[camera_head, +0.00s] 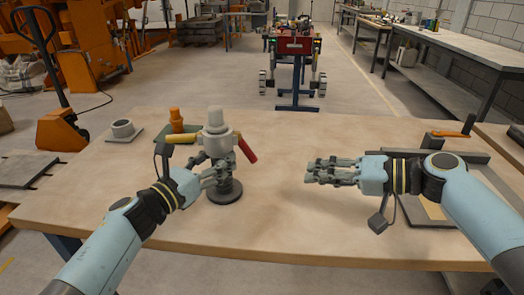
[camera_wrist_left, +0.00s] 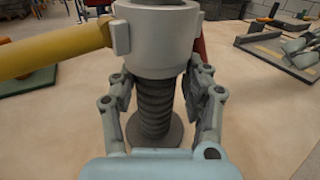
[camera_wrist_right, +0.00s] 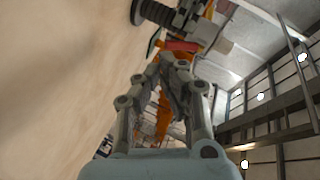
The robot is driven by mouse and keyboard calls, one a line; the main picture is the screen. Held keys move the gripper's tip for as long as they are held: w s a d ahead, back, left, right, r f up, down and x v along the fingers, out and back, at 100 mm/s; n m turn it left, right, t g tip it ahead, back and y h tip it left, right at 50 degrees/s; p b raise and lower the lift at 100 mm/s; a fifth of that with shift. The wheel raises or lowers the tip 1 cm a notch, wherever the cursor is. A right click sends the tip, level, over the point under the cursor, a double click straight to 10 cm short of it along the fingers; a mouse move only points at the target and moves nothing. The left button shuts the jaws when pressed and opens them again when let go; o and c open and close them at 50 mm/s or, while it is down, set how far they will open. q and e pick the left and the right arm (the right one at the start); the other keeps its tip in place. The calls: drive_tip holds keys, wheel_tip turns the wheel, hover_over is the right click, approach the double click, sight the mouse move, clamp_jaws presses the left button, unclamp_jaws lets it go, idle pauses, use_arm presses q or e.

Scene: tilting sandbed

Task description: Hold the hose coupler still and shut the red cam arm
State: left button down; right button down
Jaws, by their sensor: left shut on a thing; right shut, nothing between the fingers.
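The hose coupler (camera_head: 218,143) is grey and stands upright on a black ribbed hose (camera_wrist_left: 155,105) with a round foot. The red cam arm (camera_head: 246,149) sticks out from its right side, slanting downward and outward. In the left wrist view only a sliver of the red arm (camera_wrist_left: 199,48) shows behind the collar. A yellow arm (camera_head: 183,138) sticks out level to the left. My left gripper (camera_head: 222,168) is shut on the coupler just below the collar; its fingertips are partly hidden. My right gripper (camera_head: 314,171) is shut and empty, well right of the red arm, apart from it.
A grey ring on a plate (camera_head: 122,129) and an orange fitting on a green mat (camera_head: 176,121) stand at the back left. A grey-framed tray (camera_head: 473,157) with an orange-handled tool lies at the right, partly behind my right arm. The table between the grippers is clear.

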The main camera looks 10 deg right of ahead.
wheel_tip(320, 180, up, 6)
drive_tip(key=m+t+h, duration=0.1)
drive_tip(key=m+h, duration=0.2)
drive_tip(key=m, duration=1.8)
approach(247, 150)
drive_tip(key=w+d+f+x, duration=0.1)
drive_tip(key=x, duration=0.6)
drive_tip(key=shift+s+m, duration=0.2)
drive_tip(key=shift+m, duration=0.1)
